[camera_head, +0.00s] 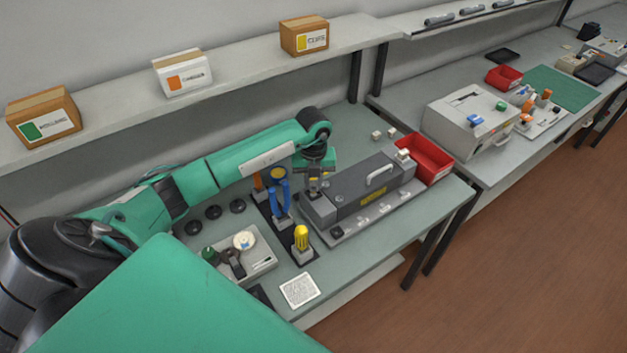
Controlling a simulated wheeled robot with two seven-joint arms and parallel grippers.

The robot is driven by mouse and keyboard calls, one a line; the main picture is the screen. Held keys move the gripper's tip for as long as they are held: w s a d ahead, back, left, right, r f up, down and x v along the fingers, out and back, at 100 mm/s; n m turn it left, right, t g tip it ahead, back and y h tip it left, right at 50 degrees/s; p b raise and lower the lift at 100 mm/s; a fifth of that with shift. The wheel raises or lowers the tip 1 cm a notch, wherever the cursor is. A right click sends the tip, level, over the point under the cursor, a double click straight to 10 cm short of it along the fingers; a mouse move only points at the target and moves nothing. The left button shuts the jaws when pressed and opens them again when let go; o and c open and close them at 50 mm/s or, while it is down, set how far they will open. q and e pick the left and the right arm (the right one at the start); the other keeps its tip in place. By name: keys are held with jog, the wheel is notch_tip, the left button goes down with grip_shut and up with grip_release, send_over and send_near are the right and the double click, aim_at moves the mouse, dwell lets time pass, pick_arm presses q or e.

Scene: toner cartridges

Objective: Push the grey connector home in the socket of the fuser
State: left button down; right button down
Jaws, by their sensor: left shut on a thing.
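The fuser (360,187) is a long dark grey unit with a light handle and a yellow label, lying on the bench. My left arm reaches in from the left, and its gripper (313,192) points down at the fuser's left end. The gripper is shut on a small piece that looks like the grey connector; the fingers and wrist mostly hide it. The socket cannot be made out, so I cannot tell whether the connector is in it or above it. My right gripper is not in view.
A grey tray (262,262) and a white card (299,290) lie nearer. A red bin (436,160) stands right. A shelf (225,75) with boxes runs behind.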

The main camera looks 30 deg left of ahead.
pick_arm(q)
jog(key=shift+f, duration=0.3)
jog(key=shift+f+b, duration=0.55)
jog(key=shift+b, duration=0.05)
dwell(0.3)
jog(key=c, duration=1.2)
grip_release()
jog(key=shift+r, duration=0.15)
notch_tip(320, 180, up, 14)
jog(key=b, duration=0.4)
jog(key=shift+f, duration=0.2)
